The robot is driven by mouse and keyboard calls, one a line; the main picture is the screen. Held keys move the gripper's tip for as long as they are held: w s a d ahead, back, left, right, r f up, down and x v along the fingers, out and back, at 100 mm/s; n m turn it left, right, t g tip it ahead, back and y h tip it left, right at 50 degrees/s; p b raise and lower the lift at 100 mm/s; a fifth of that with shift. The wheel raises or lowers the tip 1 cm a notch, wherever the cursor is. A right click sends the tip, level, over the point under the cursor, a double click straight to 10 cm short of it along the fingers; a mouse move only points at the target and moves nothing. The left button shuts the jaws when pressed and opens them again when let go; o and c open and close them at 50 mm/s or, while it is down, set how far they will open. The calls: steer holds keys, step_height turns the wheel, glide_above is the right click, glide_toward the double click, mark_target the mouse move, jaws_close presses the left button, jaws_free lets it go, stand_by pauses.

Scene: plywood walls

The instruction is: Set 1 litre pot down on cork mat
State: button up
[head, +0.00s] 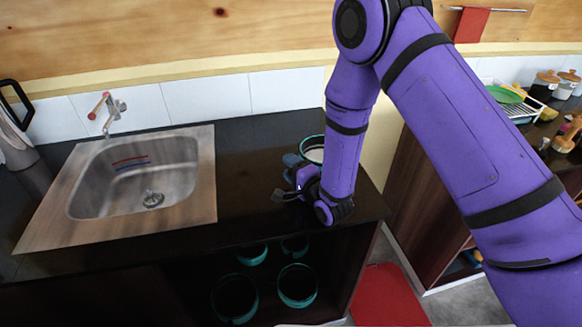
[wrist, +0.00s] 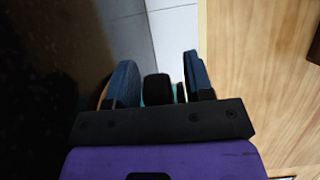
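A pot with a teal rim and pale inside (head: 313,150) is at the right end of the black counter, partly hidden by my purple arm. I take it for the 1 litre pot. My gripper (head: 289,177) is low over the counter at its near left side. In the wrist view, the two dark blue fingers of my gripper (wrist: 160,80) stand apart, with a black block (wrist: 157,89), perhaps the pot's handle, between them. A narrow gap with teal shows right of the block. I cannot make out the cork mat; whether the pot rests on anything is hidden.
A steel sink (head: 140,180) with a tap is set in the counter at left. Several teal-rimmed pots (head: 297,286) stand on the shelf below. A dish rack (head: 520,108) is on the right counter, across a floor gap with a red thing (head: 390,297).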

steer(key=shift+r, duration=0.2)
steer(key=v, duration=1.2)
steer(key=shift+w, duration=0.1)
steer(key=w+d+r+n+g+h, duration=0.2)
steer(key=d+r+n+h, duration=0.15)
steer(key=d+r, duration=0.55)
steer(key=w+d+r+n+g+h, duration=0.1)
steer(key=d+r+n+h, duration=0.35)
steer(key=r, duration=0.85)
steer(key=s+d+r+n+g+h, duration=0.1)
steer(key=s+d+r+g, duration=0.2)
steer(key=s, duration=0.9)
steer(key=s+d+r+n+g+h, duration=0.1)
steer(key=s+d+r+g+h, duration=0.1)
steer(key=s+d+r, duration=0.7)
steer(key=s+g, duration=0.1)
steer(key=s, duration=0.3)
steer(key=shift+s+d+r, duration=0.2)
